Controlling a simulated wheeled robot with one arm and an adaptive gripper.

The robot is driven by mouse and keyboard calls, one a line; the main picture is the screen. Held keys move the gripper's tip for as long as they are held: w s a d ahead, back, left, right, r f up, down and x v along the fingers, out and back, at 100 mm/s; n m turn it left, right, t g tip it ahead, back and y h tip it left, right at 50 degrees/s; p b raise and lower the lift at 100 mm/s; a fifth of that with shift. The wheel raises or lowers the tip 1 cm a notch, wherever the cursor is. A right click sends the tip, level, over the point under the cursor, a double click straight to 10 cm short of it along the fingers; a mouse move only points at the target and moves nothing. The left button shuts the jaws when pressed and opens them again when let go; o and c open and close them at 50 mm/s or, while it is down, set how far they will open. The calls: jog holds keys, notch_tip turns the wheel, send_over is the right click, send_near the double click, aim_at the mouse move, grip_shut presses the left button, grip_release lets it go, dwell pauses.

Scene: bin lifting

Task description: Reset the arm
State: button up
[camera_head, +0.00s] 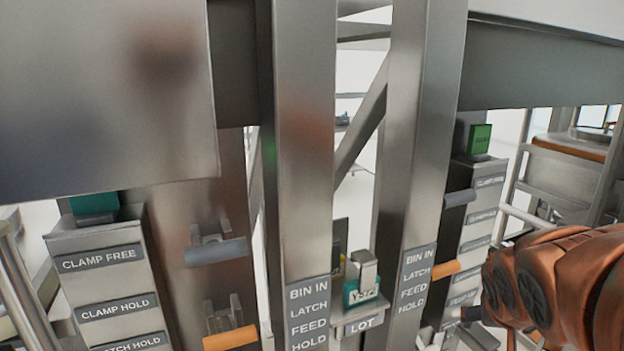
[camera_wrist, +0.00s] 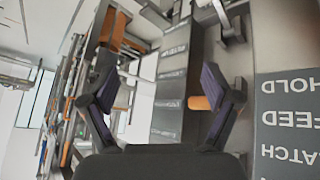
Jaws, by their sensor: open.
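My gripper (camera_wrist: 160,118) shows in the wrist view with its two dark fingers spread apart, open and with nothing held between them. An orange handle (camera_wrist: 199,103) appears close beside its right finger; I cannot tell whether they touch. In the head view an orange handle (camera_head: 445,271) sticks out from the right metal post, and my copper-coloured arm reaches in at the lower right. The gripper itself is not clearly visible there.
Tall metal posts carry labels such as BIN IN, LATCH, FEED and HOLD (camera_head: 308,315). A labelled panel (camera_head: 104,285) stands at left, with grey (camera_head: 216,251) and orange (camera_head: 230,338) handles beside it. A green block (camera_head: 479,138) tops the right panel. A small LOT holder (camera_head: 362,322) sits between posts.

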jog(key=s+a+f+n+g+y, duration=0.2)
jog(key=s+a+f+g, duration=0.1)
jog(key=s+a, duration=0.5)
jog(key=s+a+f+n+g+y, duration=0.2)
jog(key=s+a+f+g, duration=0.2)
jog(key=s, duration=0.8)
jog(key=a+f, duration=0.2)
jog(key=a, duration=0.2)
jog(key=shift+s+a+f+g, duration=0.2)
jog(key=shift+s+a+g, duration=0.05)
jog(key=shift+a+g, duration=0.1)
